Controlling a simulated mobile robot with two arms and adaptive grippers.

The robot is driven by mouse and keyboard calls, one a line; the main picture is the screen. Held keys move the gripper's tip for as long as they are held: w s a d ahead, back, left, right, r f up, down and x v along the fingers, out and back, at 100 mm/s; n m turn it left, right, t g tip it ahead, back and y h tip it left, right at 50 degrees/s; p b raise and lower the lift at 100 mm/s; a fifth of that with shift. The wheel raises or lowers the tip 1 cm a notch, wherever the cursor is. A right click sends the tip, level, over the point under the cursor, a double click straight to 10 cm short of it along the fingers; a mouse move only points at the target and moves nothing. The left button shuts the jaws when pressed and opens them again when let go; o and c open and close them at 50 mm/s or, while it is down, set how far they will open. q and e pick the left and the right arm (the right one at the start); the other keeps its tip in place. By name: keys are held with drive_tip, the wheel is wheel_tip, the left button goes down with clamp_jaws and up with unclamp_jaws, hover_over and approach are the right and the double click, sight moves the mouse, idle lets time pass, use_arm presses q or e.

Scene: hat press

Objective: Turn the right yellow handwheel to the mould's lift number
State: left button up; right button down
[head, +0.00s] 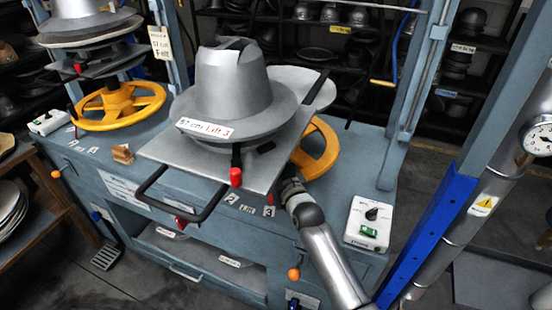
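The right yellow handwheel (320,150) lies flat on the grey press bench, partly hidden by the tray and mould above it. The grey hat-shaped mould (232,85) sits on a metal tray; its label (205,128) appears to read "57 cm Lift 3". Number plates (250,206) on the bench front below include a 2 and a 3. My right arm reaches up from the lower right, and its gripper (287,178) is by the near side of the wheel, at the tray's edge. Its fingers are hidden, so I cannot tell whether they grip the rim. My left gripper is not in view.
The tray (165,152) with its black handle overhangs the bench front and the wheel. A second yellow handwheel (118,105) is at left. A control box (368,222) stands right of my arm. A blue-and-silver post (440,230) rises at right.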

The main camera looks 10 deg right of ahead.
drive_tip(key=shift+a, duration=0.1)
drive_tip(key=c, duration=1.3)
unclamp_jaws()
drive_tip(key=s, duration=0.4)
drive_tip(key=s+d, duration=0.1)
drive_tip(key=s, duration=0.3)
drive_tip(key=s+d, duration=0.1)
drive_tip(key=s, duration=0.2)
drive_tip(key=shift+s+d, duration=0.15)
drive_tip(key=shift+s, duration=0.25)
drive_tip(key=shift+f, duration=0.1)
